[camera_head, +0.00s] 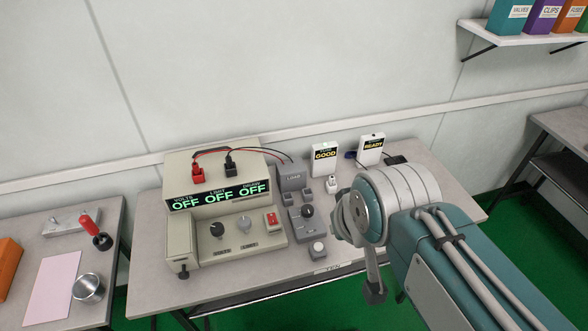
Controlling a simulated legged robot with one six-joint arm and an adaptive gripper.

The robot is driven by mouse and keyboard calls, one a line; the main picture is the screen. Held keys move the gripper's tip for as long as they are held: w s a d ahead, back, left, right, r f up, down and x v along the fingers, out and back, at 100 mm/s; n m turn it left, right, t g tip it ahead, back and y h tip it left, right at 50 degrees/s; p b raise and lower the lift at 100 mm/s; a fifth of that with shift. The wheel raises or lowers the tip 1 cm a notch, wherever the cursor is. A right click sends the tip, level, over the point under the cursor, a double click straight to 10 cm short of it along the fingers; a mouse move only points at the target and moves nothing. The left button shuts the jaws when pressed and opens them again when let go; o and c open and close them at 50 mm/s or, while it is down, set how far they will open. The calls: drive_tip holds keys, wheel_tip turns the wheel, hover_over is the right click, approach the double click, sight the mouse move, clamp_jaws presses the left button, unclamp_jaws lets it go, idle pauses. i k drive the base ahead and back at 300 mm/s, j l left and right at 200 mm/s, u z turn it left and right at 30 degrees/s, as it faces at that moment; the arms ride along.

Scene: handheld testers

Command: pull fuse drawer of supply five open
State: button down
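The power supply (207,167) is a beige unit on the middle table. Its three green displays (218,196) all read OFF. Its sloped front has a dark knob (217,229), a grey knob (244,222) and a red switch (271,219). A small dark piece (184,272) sits low at its front left corner; I cannot tell whether it is the fuse drawer. No number five is legible. My arm comes in from the lower right, apart from the supply. What seems to be one finger of my gripper (374,290) hangs below its round joint; the rest is hidden.
Red and black leads run from plugs on the supply to a grey LOAD unit (292,178). White testers reading GOOD (325,158) and READY (371,149) stand behind. A shelf is upper right.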

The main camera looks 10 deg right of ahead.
sight(181, 263)
drive_tip(key=u, duration=2.05)
drive_tip(key=k+l+u, duration=0.1)
drive_tip(key=l+u, duration=0.35)
drive_tip(key=k+l+u, duration=0.15)
drive_tip(key=u, duration=0.25)
